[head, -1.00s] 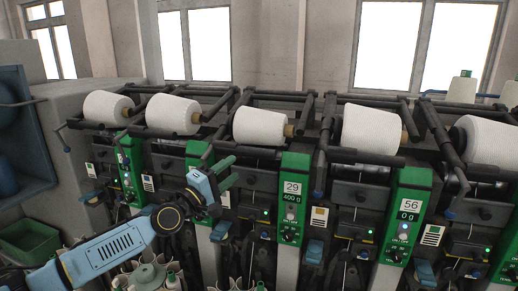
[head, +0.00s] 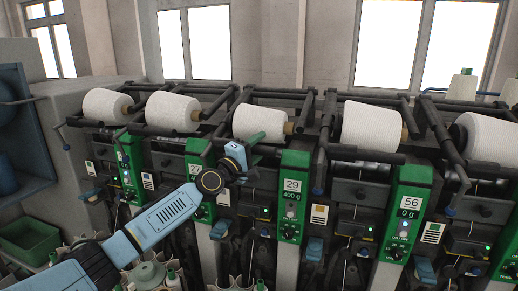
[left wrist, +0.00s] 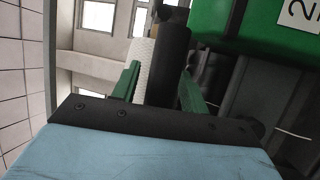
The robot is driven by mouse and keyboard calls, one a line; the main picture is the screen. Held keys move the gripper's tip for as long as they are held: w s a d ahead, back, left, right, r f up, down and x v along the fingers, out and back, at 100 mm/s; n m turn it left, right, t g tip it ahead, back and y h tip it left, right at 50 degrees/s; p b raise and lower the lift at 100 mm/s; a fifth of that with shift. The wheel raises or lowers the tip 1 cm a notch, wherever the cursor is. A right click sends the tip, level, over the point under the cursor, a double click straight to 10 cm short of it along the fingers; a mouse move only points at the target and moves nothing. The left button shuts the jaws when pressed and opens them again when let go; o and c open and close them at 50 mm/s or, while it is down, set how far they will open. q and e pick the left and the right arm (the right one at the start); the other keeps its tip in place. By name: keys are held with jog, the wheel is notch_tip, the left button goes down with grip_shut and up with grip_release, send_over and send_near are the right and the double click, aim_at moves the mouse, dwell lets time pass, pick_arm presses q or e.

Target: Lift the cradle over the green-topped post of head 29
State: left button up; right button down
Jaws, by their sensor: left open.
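The green-topped post of head 29 (head: 292,195) stands right of centre in the head view, labelled "29" and "400 g". Its green housing also shows at the upper right of the left wrist view (left wrist: 228,25). A white yarn cone (head: 258,124) lies above and left of the post, in the black cradle (head: 304,115). My left gripper (head: 252,140) is open, in front of this cone and left of the post. In the left wrist view its green fingers (left wrist: 160,88) stand either side of a dark round bar (left wrist: 168,65); contact cannot be told.
Neighbouring heads with white cones stand close on both sides, among them head 56 (head: 408,215) to the right. Black bars and blue-tipped levers (head: 318,190) stick out between them. A green bin (head: 30,240) sits at lower left.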

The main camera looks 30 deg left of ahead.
pick_arm(q)
jog(key=shift+w, duration=0.1)
jog(key=shift+c, duration=0.4)
grip_shut()
jog(key=shift+r, duration=0.1)
